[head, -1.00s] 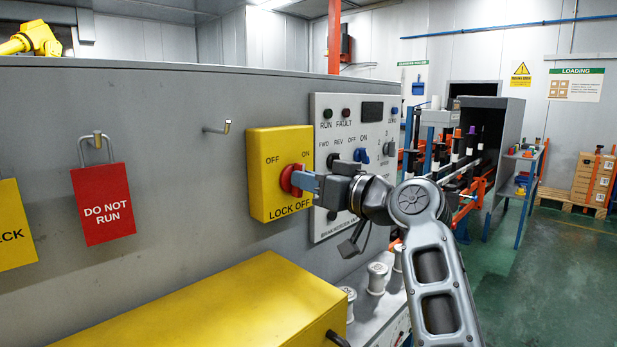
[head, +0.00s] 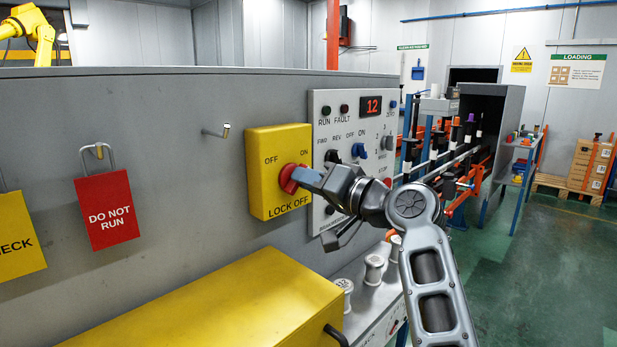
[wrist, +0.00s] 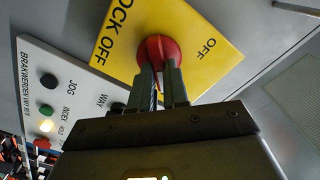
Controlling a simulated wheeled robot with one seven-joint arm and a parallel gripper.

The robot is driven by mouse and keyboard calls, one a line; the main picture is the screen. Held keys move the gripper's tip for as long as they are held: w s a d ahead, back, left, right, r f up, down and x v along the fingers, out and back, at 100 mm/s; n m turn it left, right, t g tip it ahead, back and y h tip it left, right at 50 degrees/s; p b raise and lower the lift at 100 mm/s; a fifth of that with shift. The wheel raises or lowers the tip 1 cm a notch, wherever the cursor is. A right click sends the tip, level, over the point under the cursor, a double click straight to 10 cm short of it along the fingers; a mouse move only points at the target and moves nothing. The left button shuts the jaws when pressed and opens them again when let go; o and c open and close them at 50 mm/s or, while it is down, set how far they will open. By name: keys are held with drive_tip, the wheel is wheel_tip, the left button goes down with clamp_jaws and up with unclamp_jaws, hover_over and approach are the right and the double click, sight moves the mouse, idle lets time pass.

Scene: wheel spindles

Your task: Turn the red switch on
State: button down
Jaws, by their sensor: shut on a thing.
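The red switch (head: 286,179) is a round knob on a yellow plate (head: 264,205) marked OFF, ON and LOCK OFF, on the grey wall. My gripper (head: 300,177) reaches it from the right and is shut on the knob. In the wrist view both fingers (wrist: 160,72) press on the red knob (wrist: 157,45), one on each side of its grip. The fingers hide part of the knob, so I cannot tell its exact pointing. A display (head: 371,106) on the white control panel (head: 330,98) is lit with a red 12.
A red DO NOT RUN tag (head: 107,212) and a yellow tag (head: 18,240) hang left of an empty hook (head: 217,131). A yellow box (head: 215,310) lies below the switch. Metal spools (head: 373,268) stand near my arm. Green floor is open at right.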

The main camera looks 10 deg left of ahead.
idle(0.4)
drive_tip(key=c, duration=1.1)
unclamp_jaws()
drive_tip(key=shift+b+v, duration=0.65)
drive_tip(key=shift+v, duration=3.2)
